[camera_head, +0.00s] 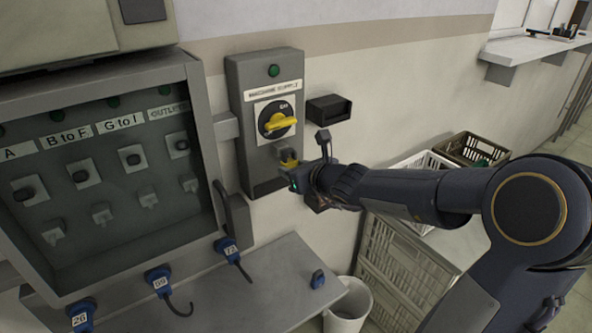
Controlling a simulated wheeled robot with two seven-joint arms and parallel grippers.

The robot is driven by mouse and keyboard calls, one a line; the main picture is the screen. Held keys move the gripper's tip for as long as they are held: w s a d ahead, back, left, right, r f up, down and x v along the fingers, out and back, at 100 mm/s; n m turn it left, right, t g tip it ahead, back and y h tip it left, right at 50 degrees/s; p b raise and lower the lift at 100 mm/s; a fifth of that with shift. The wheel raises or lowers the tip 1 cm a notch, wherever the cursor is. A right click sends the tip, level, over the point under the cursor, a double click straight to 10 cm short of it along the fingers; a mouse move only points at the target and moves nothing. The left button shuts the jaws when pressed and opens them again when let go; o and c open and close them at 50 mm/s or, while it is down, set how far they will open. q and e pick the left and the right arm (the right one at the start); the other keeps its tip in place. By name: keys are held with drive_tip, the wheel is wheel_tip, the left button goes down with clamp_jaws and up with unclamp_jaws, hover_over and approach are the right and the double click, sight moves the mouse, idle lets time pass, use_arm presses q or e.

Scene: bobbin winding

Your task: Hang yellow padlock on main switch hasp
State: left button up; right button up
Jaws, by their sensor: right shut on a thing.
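The grey main switch box (239,87) is on the wall, with a green lamp at the top, a label and a yellow rotary handle (279,122) on a black dial. My right gripper (292,172) is at the lower right part of the box, shut on the yellow padlock (288,156). Only a small part of the padlock shows at the jaws. The hasp is not clear behind the gripper, and I cannot tell whether the padlock's shackle is through it. My left gripper is not in view.
An open grey cabinet (190,120) with labelled switches stands left of the switch box. A small black holder (329,109) is on the wall to the right. Below are a grey shelf (262,290) with blue tagged plugs (228,249), a white bin (350,305) and stacked crates (405,262).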

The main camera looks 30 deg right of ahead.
drive_tip(key=shift+w, duration=0.75)
drive_tip(key=shift+f+b, duration=0.5)
drive_tip(key=shift+b, duration=0.3)
idle(0.4)
drive_tip(key=o, duration=1.2)
drive_tip(key=shift+c, duration=0.2)
